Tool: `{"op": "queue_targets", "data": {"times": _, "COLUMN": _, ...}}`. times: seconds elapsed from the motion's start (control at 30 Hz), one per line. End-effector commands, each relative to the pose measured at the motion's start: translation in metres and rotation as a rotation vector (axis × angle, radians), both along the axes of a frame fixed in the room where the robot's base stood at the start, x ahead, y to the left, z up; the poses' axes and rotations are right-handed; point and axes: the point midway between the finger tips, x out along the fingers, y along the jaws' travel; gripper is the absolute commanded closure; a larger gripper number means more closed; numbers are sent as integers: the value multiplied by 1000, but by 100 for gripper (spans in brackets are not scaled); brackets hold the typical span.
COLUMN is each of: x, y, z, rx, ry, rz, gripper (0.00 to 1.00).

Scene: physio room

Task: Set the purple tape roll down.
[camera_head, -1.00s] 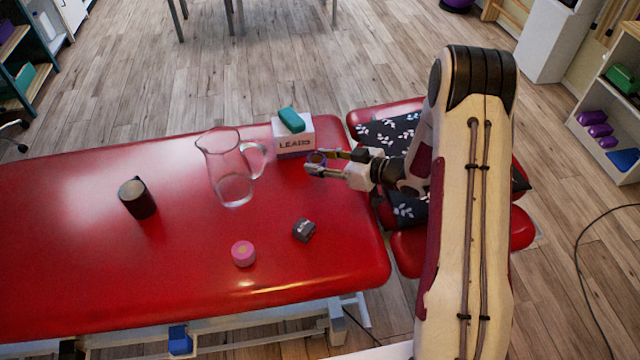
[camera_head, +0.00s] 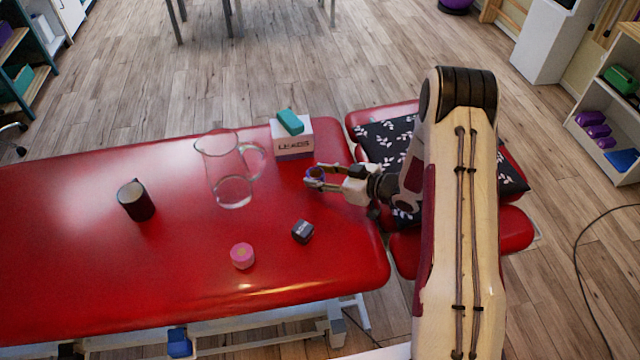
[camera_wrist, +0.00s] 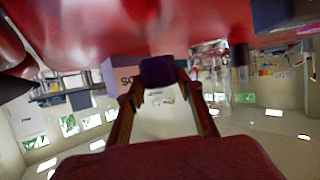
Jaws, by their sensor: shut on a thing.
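The purple tape roll (camera_head: 314,172) is between the fingertips of my gripper (camera_head: 310,178), over the right part of the red treatment table (camera_head: 80,255). In the wrist view the roll (camera_wrist: 158,70) shows as a dark purple block pinched between both fingers of my gripper (camera_wrist: 158,82). That view is upside down, with the red table top at its upper edge. I cannot tell whether the roll touches the table or hangs just above it.
A white box (camera_head: 293,146) with a teal block (camera_head: 290,121) on it stands just behind. A glass pitcher (camera_head: 232,190) is to the left, with a black cup (camera_head: 136,200) beyond. A pink roll (camera_head: 242,256) and a dark cube (camera_head: 302,231) lie in front. A patterned pillow (camera_head: 385,140) is right.

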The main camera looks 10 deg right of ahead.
Motion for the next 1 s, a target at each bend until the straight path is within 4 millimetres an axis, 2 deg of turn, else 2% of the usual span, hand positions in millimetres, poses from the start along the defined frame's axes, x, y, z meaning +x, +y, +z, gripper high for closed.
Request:
{"op": "queue_targets", "data": {"times": 0.4, "x": 0, "y": 0, "z": -34, "rx": 0, "ry": 0, "rz": -1, "gripper": 85}}
{"op": "queue_targets", "data": {"times": 0.93, "x": 0, "y": 0, "z": -40, "rx": 0, "ry": 0, "rz": 0, "gripper": 85}}
{"op": "queue_targets", "data": {"times": 0.97, "x": 0, "y": 0, "z": -40, "rx": 0, "ry": 0, "rz": 0, "gripper": 62}}
{"op": "queue_targets", "data": {"times": 1.0, "x": 0, "y": 0, "z": -40, "rx": 0, "ry": 0, "rz": 0, "gripper": 51}}
